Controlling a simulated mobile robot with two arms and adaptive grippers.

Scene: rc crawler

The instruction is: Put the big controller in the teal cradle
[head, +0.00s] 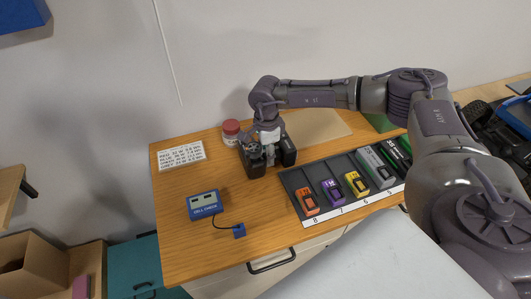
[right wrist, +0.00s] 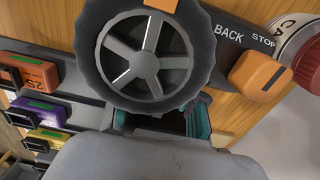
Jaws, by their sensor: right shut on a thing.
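The big controller (head: 289,152) is dark, at the back of the wooden table in the head view. My right gripper (head: 268,160) comes down on it from above and is shut on it. In the right wrist view the controller shows a large dark wheel (right wrist: 148,62), an orange knob and the words BACK and STOP. I cannot tell whether it rests on the table or hangs just above. Teal parts (right wrist: 198,118) show below the wheel in the right wrist view; I cannot tell whether they belong to the cradle. No teal cradle is clear in the head view. My left gripper is out of view.
A grey tray (head: 290,182) with numbered slots holds orange, purple, yellow and other packs to the right. A blue cell checker (head: 204,204), a white label card (head: 180,155) and a red-lidded jar (head: 231,131) stand nearby.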

